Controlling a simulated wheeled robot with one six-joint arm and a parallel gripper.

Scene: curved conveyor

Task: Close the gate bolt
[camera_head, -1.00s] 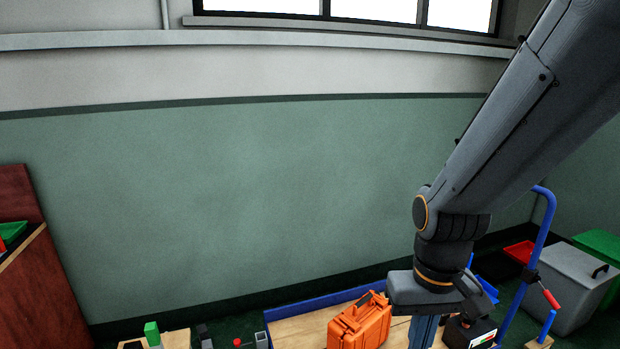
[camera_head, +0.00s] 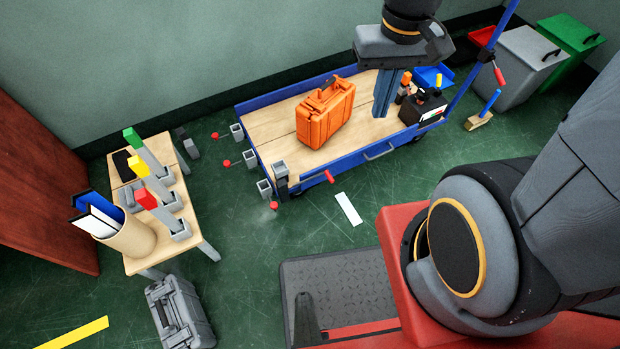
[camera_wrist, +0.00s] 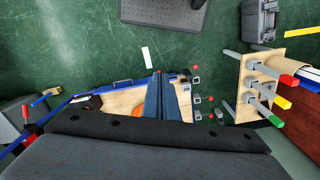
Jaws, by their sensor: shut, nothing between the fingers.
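The cart (camera_head: 262,127) has a blue rim and a wooden bed. A bolt with a red handle (camera_head: 330,176) is at its near side rail, beside a grey bracket (camera_head: 281,178) at the near left corner. I cannot tell the bolt's exact position in its socket. My gripper (camera_head: 381,116) hangs with its blue fingers pointing down over the cart's bed, right of the orange case (camera_head: 325,112). The fingers are together and empty, apart from the bolt. In the wrist view, my gripper (camera_wrist: 158,74) shows in front of the cart bed.
A black box (camera_head: 424,106) stands on the cart's right end, near an upright blue handle. A small table (camera_head: 133,264) with coloured-handled items stands further left. A grey case (camera_head: 180,312) lies on the floor.

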